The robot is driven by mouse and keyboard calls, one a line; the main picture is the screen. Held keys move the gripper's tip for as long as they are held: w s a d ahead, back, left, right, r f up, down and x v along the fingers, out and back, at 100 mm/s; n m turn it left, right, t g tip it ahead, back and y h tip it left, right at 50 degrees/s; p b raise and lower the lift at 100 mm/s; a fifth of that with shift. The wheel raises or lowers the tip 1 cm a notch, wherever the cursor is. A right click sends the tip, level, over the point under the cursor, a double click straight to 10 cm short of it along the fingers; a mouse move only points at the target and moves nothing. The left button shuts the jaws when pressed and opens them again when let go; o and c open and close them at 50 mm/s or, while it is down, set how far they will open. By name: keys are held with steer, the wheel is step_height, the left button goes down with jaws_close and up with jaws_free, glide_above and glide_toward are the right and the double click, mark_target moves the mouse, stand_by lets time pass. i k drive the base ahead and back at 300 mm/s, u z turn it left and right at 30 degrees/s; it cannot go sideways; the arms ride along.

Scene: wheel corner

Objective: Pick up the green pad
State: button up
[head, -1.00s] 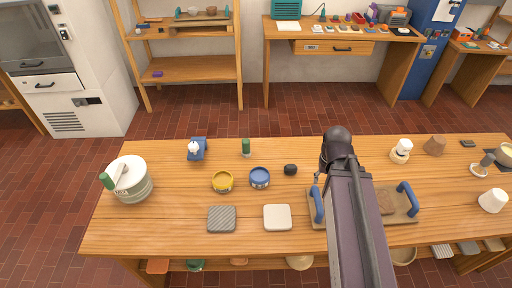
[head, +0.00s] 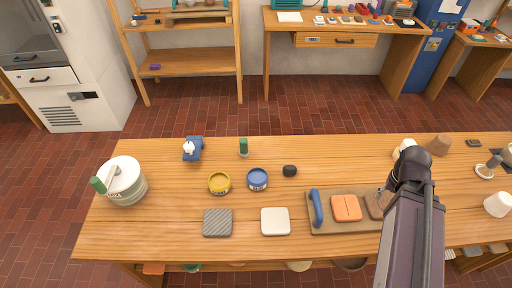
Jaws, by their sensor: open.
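I cannot make out a green pad on the near bench; my arm covers the right part of the wooden tray (head: 325,226). On that tray lie an orange pad (head: 346,208) and a brown pad (head: 374,206), which my arm partly hides. My gripper (head: 381,194) is over the tray's right part, mostly hidden behind my own arm, with only a small grey piece showing. It is open, and I see nothing held in it.
A grey ribbed pad (head: 217,222), a white pad (head: 275,221), a yellow tin (head: 219,183), a blue tin (head: 257,179) and a dark lump (head: 290,170) stand left of the tray. A white cup (head: 497,204) stands right.

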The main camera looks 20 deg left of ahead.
mark_target(244, 151)
steer(key=z, duration=0.2)
steer(key=k, duration=1.3)
steer(key=u, duration=1.05)
steer(key=i, duration=1.05)
